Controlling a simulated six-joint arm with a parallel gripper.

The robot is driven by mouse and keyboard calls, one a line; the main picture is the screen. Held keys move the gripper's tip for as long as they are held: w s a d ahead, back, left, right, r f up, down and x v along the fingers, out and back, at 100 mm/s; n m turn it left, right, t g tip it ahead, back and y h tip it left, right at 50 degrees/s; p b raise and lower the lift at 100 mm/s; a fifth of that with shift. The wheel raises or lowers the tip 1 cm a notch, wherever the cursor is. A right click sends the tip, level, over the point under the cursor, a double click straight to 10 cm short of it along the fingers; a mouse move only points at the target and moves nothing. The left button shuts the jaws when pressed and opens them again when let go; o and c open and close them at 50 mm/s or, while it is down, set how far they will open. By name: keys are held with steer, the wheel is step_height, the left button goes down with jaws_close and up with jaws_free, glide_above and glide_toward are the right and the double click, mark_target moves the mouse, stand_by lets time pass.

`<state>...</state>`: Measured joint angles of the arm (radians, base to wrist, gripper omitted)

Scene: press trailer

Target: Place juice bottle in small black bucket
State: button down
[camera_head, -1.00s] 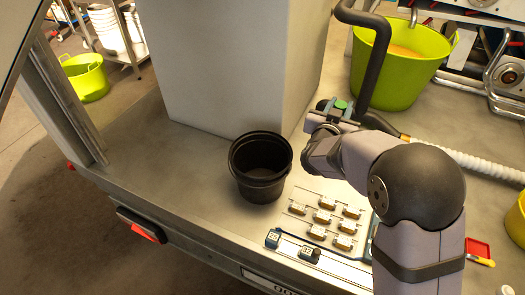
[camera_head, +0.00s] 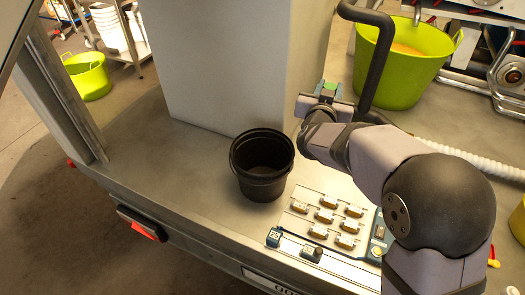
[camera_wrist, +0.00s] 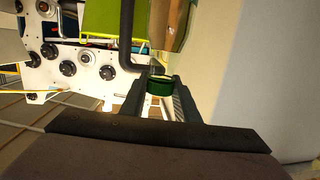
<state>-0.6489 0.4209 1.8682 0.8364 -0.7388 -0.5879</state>
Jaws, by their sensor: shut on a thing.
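The small black bucket (camera_head: 262,183) stands upright on the metal trailer bed, and its inside looks empty. My gripper (camera_head: 326,94) is up and to the right of the bucket, apart from it, near the grey block. It is shut on the juice bottle, of which the green cap (camera_head: 329,86) shows in the head view. In the wrist view the green cap (camera_wrist: 160,86) sits between the two dark fingers (camera_wrist: 158,98). The rest of the bottle is hidden.
A grey block (camera_head: 215,65) stands behind the bucket. A large green tub (camera_head: 385,75) and a dark bent pipe (camera_head: 372,55) are at the back right. A panel with several small blocks (camera_head: 324,216) lies right of the bucket. The bed left of the bucket is clear.

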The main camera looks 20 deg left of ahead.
steer(key=shift+s+a+n+g+y+b, duration=0.6)
steer(key=shift+s+a+n+y+b, duration=1.25)
steer(key=shift+a, duration=2.05)
steer(key=shift+s+a+n+g+y+b, duration=0.75)
steer(key=shift+s+a+y+b, duration=0.7)
steer(key=shift+s+a, duration=1.8)
step_height(320, 180, down, 21)
steer(key=w+a+p, duration=0.1)
steer(key=shift+w+a+p, duration=0.2)
steer(key=shift+p, duration=0.1)
steer(key=shift+f+b, duration=0.35)
steer(key=shift+b, duration=0.15)
